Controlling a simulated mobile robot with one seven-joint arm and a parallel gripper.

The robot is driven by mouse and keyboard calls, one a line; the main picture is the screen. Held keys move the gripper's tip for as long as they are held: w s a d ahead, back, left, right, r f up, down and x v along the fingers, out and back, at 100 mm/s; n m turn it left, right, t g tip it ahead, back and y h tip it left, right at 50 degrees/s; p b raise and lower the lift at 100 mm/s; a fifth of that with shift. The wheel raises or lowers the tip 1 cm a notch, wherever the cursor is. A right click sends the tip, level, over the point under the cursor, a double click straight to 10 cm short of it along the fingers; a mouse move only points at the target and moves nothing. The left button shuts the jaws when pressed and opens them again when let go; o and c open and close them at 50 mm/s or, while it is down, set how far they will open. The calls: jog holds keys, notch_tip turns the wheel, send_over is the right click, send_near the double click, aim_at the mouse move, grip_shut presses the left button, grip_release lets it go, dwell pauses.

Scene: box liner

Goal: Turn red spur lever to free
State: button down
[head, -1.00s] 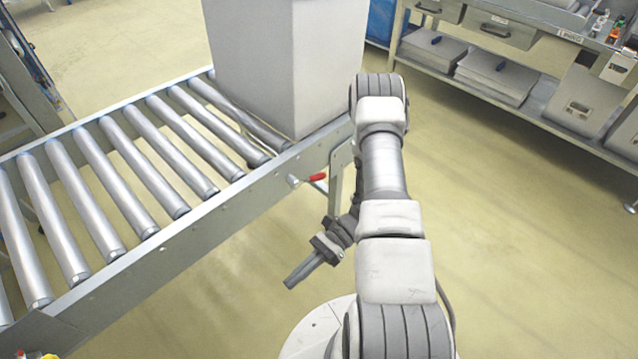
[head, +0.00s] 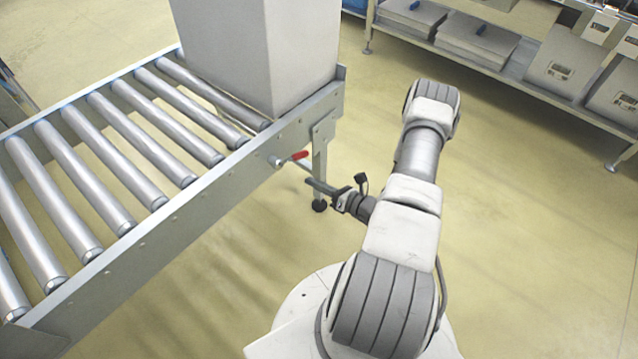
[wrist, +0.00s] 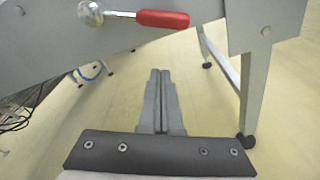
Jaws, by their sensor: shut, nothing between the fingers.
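The red lever (head: 299,156) sits on the side rail of the roller conveyor (head: 172,222), near its right end. In the wrist view the lever's red handle (wrist: 162,18) points right from a round metal pivot (wrist: 90,13), roughly level, at the top of the picture. My gripper (head: 311,183) is just below and to the right of the lever in the head view, pointing left toward the conveyor. In the wrist view my gripper (wrist: 160,74) has its fingers together, empty, below the handle with a visible gap.
A large pale box (head: 262,50) stands on the conveyor's rollers above the lever. A conveyor leg (head: 320,165) stands right of the lever, close to my fingers. A shelf unit (head: 535,70) is at the upper right. Open floor lies between.

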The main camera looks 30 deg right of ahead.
jog(key=b+x, duration=0.2)
jog(key=x, duration=0.4)
jog(key=shift+d+r, duration=0.45)
jog(key=shift+r, duration=0.4)
jog(key=shift+d+r, duration=0.4)
jog(key=shift+r, duration=0.5)
